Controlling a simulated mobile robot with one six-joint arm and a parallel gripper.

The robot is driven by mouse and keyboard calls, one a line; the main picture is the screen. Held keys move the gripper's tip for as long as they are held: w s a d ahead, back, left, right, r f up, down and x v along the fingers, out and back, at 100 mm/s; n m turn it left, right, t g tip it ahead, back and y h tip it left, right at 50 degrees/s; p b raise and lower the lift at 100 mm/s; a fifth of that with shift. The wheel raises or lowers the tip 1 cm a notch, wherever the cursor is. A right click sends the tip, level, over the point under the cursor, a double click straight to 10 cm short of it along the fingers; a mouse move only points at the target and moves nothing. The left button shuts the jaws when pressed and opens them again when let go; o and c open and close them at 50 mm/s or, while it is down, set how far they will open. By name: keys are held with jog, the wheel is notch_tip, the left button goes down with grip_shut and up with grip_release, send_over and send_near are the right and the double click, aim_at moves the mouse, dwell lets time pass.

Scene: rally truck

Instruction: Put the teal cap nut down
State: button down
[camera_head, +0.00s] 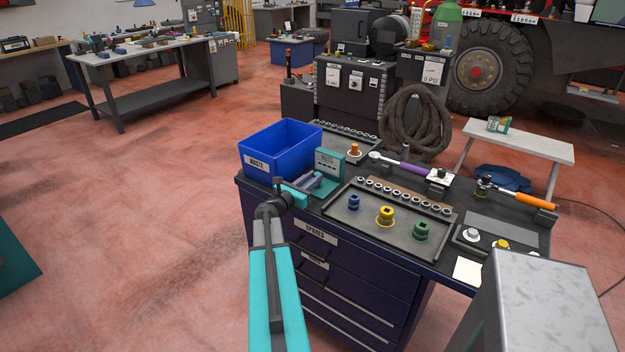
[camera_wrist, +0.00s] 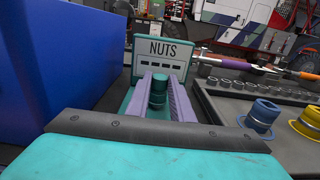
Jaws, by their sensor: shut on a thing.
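The teal cap nut (camera_wrist: 158,92) is between the two purple fingers of my gripper (camera_wrist: 161,84) in the wrist view. The fingers are shut on it, and it looks upright. It is just in front of a teal stand with a NUTS sign (camera_wrist: 165,53), over the stand's base; I cannot tell whether it touches the base. In the head view my gripper (camera_head: 313,182) is at the cart's left part, in front of the NUTS stand (camera_head: 330,161). The nut cannot be made out there.
A blue WASTE bin (camera_head: 283,150) stands close on the left of my gripper. To the right, a grey tray (camera_head: 340,208) holds blue, yellow and green sockets, with a row of small sockets behind. A purple-handled ratchet (camera_head: 411,168) lies farther back.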

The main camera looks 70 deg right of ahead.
jog(key=shift+f, duration=0.4)
jog(key=c, duration=1.6)
grip_release()
jog(key=shift+o, duration=0.2)
jog(key=shift+f, duration=0.2)
jog(key=b+v, duration=0.4)
jog(key=v, duration=1)
